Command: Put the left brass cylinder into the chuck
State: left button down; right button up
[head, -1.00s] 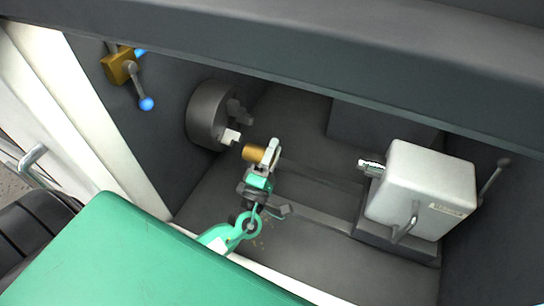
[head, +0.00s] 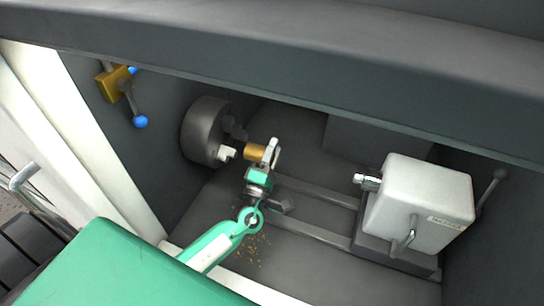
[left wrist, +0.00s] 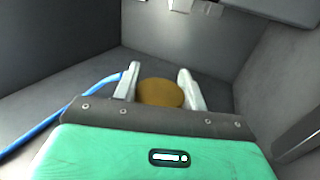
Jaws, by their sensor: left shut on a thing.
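The brass cylinder (head: 254,152) is held lying sideways, one end toward the chuck. My left gripper (head: 270,153) is shut on it. In the left wrist view the cylinder (left wrist: 160,93) shows as a round brass face between the two pale fingers of the gripper (left wrist: 160,90). The dark grey chuck (head: 203,130) with pale jaws is on the left wall of the machine. The cylinder's left end is just right of the lower chuck jaw (head: 227,153); I cannot tell whether they touch. My right gripper is not in view.
A white tailstock block (head: 420,200) with a metal tip stands at the right on rails (head: 310,232). A dark beam (head: 300,60) crosses above. Small chips lie on the floor near my arm.

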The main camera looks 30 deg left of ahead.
pick_arm(q)
jog(key=w+a+b, duration=0.1)
jog(key=w+a, duration=0.1)
jog(key=a, duration=0.4)
jog(key=shift+w+a+r+b, duration=0.15)
jog(key=shift+a+r+b, duration=0.1)
jog(key=shift+a+b, duration=0.1)
dwell(0.6)
jog(key=shift+a+r, duration=0.15)
jog(key=shift+a, duration=0.1)
dwell(0.8)
jog(key=shift+d, duration=0.65)
jog(key=shift+d+f+p, duration=0.15)
jog(key=shift+d+p, duration=0.05)
jog(key=shift+d, duration=0.55)
jog(key=shift+d+f+p, duration=0.1)
jog(key=shift+d+p, duration=0.1)
jog(key=shift+d, duration=0.5)
